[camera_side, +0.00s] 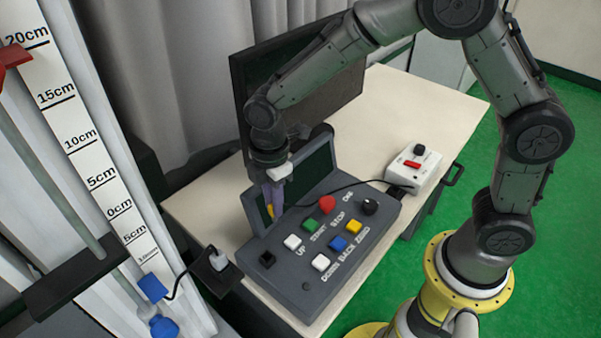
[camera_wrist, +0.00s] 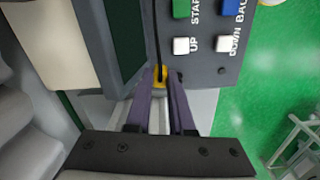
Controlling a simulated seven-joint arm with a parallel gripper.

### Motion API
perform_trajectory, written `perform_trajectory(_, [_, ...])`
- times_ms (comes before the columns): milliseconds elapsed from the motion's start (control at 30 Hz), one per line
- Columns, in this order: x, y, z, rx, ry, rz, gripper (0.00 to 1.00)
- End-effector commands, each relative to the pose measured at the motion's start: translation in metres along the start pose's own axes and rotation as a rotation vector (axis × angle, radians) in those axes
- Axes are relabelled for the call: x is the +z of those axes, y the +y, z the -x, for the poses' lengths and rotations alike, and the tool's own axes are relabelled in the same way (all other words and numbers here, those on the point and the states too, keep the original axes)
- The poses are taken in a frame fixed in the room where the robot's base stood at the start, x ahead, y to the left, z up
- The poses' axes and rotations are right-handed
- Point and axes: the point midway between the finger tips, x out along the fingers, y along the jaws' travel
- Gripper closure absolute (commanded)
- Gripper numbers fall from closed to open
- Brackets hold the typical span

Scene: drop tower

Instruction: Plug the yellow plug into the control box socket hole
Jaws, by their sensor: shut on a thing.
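My gripper (camera_side: 269,203), with purple fingers, is shut on the yellow plug. The plug shows as a small yellow tip (camera_side: 270,211) at the fingertips in the side view and between the fingers in the wrist view (camera_wrist: 160,76). The dark grey control box (camera_side: 345,262) lies on the table below and to the right, with its black square socket (camera_side: 267,258) at the near left corner. The plug is above the box's left part, beside the screen and apart from the socket.
The box carries coloured buttons, a red knob (camera_side: 327,204) and a raised screen (camera_side: 305,180) behind. A black cable runs from the plug toward a white box (camera_side: 413,168). A large monitor (camera_side: 330,90) stands behind.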

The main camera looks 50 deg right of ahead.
Motion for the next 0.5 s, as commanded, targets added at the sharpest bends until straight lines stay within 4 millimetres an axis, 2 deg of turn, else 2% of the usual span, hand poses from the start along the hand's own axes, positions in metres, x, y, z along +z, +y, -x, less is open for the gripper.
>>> perform_trajectory(33, [-0.016,-0.009,-0.001,-0.001,0.0,0.045,1.0])
perform_trajectory(100, [-0.031,-0.018,-0.003,-0.003,-0.001,0.09,1.0])
perform_trajectory(200, [-0.045,-0.03,-0.004,-0.007,-0.004,0.137,1.0])
perform_trajectory(333, [-0.053,-0.037,-0.005,-0.008,-0.004,0.164,1.0])
perform_trajectory(500, [-0.053,-0.039,-0.01,-0.009,-0.005,0.167,1.0])
